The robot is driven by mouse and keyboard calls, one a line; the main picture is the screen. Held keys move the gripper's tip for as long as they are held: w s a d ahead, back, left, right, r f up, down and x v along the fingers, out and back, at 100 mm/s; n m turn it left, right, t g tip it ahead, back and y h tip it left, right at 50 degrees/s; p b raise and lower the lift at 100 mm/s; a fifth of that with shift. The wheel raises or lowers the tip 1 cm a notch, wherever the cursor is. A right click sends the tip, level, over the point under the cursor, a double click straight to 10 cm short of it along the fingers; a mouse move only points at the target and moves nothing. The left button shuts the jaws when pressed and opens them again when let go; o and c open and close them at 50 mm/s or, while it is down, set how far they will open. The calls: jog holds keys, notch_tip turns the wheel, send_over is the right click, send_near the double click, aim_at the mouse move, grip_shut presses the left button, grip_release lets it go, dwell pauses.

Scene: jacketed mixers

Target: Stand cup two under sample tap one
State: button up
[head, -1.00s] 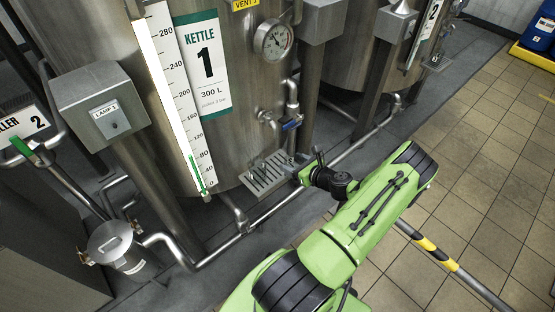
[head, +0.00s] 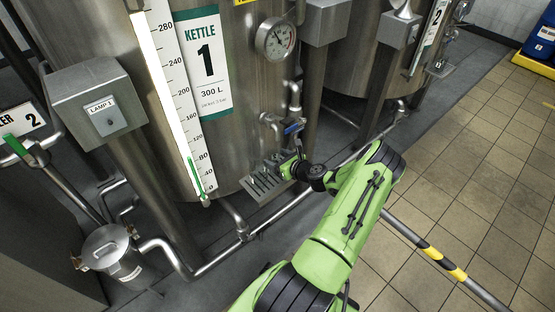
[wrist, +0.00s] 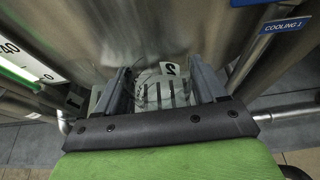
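Cup two, a clear cup with a "2" label (wrist: 168,68), is between the two fingers of my gripper (wrist: 163,82) in the wrist view. The fingers appear shut on it, though the clear wall makes contact hard to see. The slotted drip grate (wrist: 152,96) shows through and below the cup; I cannot tell whether the cup touches it. In the head view my gripper (head: 289,168) is at the right side of the grate (head: 262,185), below the blue-handled sample tap (head: 293,128) on kettle one (head: 240,100). The cup is not clear there.
Kettle one's wall is close behind the grate. A pipe (head: 270,217) runs low in front of the kettle. A grey post (head: 312,90) stands right of the tap. A "COOLING 1" label (wrist: 284,24) is at the wrist view's upper right. Tiled floor (head: 470,190) is open at right.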

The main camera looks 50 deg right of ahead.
jog(key=shift+o, duration=0.2)
jog(key=shift+r, duration=0.2)
jog(key=p+v, duration=0.4)
jog(key=v, duration=0.8)
jog(key=w+a+r+n+g+y, duration=0.3)
jog(key=w+a+r+n+g, duration=0.15)
jog(key=a+r+n, duration=0.55)
jog(key=w+a+r+n+g+y, duration=0.25)
jog(key=w+a+r+n, duration=0.3)
jog(key=a+n, duration=0.7)
jog(key=s+a+r+n+g+h, duration=0.2)
jog(key=s+a+r+n, duration=0.5)
jog(key=a+r+n, duration=0.35)
jog(key=s+a+r+n, duration=0.2)
jog(key=s, duration=0.2)
jog(key=s+a+r+n+t, duration=0.1)
jog(key=s+a+n, duration=0.1)
jog(key=s, duration=0.3)
jog(key=shift+s+a+r+n+t+b, duration=0.3)
jog(key=shift+a+r+n, duration=0.1)
jog(key=shift+n, duration=0.4)
jog(key=shift+h, duration=0.25)
